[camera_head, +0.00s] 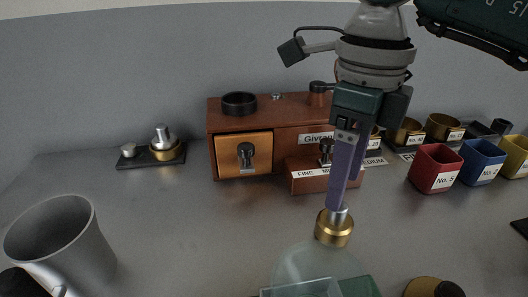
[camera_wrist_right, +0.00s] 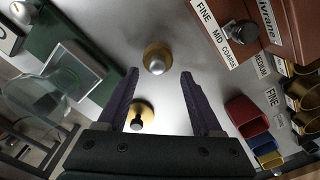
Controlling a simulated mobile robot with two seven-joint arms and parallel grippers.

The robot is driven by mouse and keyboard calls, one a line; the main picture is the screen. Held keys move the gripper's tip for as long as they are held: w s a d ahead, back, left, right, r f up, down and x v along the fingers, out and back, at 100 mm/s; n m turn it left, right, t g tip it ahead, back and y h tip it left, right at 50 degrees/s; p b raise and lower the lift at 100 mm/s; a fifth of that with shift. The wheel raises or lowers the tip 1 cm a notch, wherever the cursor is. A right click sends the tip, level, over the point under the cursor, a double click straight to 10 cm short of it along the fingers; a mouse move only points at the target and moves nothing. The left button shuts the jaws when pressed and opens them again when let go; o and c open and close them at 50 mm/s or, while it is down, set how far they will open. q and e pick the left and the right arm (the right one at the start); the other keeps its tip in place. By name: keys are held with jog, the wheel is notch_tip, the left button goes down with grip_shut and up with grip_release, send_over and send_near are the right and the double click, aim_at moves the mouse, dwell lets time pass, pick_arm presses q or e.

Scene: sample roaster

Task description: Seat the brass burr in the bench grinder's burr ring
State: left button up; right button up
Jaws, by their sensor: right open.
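The brass burr (camera_head: 334,229) has a short silver stem on top. It stands on the grey bench, right of centre in the head view. In the right wrist view its silver top (camera_wrist_right: 157,64) shows between and just beyond the fingertips. My right gripper (camera_head: 339,206) points down over it with its purple fingers; in the right wrist view the gripper (camera_wrist_right: 159,74) is open and empty. The wooden bench grinder (camera_head: 284,112) stands behind, with a dark ring (camera_head: 239,103) on its top left, probably the burr ring. My left gripper is not in view.
A glass vessel (camera_head: 312,263) stands in front of the burr. A brass disc with a black knob (camera_head: 434,287) lies at front right. Red (camera_head: 436,168), blue (camera_head: 482,161) and yellow cups stand right. A black tray (camera_head: 151,157) holds metal parts at back left.

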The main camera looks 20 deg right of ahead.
aim_at(336, 220)
jog(key=f, duration=0.5)
jog(key=shift+s+a, duration=0.1)
jog(key=shift+s, duration=0.1)
grip_shut()
dwell(0.6)
